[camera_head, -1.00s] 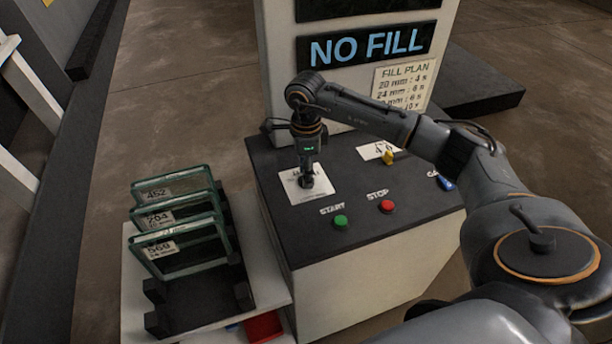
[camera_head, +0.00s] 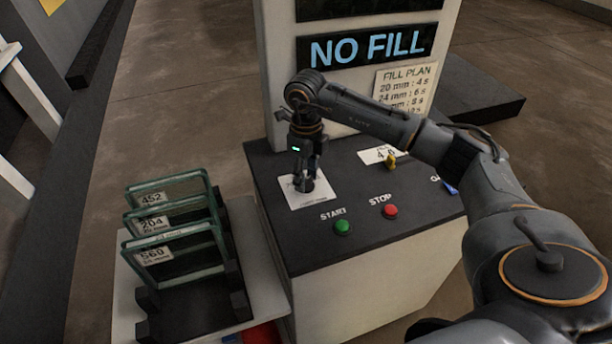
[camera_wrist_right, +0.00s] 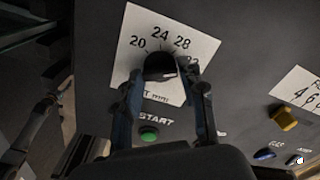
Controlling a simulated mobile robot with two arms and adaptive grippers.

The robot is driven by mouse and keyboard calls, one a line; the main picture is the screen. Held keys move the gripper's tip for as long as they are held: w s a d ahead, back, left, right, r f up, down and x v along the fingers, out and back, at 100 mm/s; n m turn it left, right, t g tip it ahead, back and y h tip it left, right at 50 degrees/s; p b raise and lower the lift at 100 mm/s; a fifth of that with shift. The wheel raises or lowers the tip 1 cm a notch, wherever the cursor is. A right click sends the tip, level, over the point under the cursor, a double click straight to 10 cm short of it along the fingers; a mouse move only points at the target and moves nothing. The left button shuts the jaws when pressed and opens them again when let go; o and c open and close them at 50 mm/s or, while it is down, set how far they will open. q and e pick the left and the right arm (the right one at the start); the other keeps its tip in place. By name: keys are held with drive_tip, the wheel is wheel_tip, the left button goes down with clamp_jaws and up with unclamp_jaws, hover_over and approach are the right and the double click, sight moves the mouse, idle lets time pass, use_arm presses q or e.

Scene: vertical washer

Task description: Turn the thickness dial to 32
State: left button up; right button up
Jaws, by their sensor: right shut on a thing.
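The thickness dial (camera_wrist_right: 160,66) is a black knob on a white card (camera_wrist_right: 205,44) marked 20, 24, 28 and a partly hidden 32, in the right wrist view. My right gripper (camera_wrist_right: 163,84) points down onto the dial with a finger on each side, shut on it. In the head view my right gripper (camera_head: 304,184) covers most of the dial on its white card (camera_head: 322,199). The dial's pointer is too dark and too covered to read. My left gripper is not in view.
The panel also bears a green START button (camera_head: 343,228), a red STOP button (camera_head: 390,211) and a yellow knob (camera_head: 391,161). A NO FILL display (camera_head: 367,48) and fill plan (camera_head: 404,90) stand behind. Labelled glass panes (camera_head: 175,240) stand in a rack at left.

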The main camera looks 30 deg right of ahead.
sight(306, 180)
idle(0.5)
drive_tip(key=o, duration=1.1)
drive_tip(key=shift+o, duration=0.2)
wheel_tip(306, 180, up, 12)
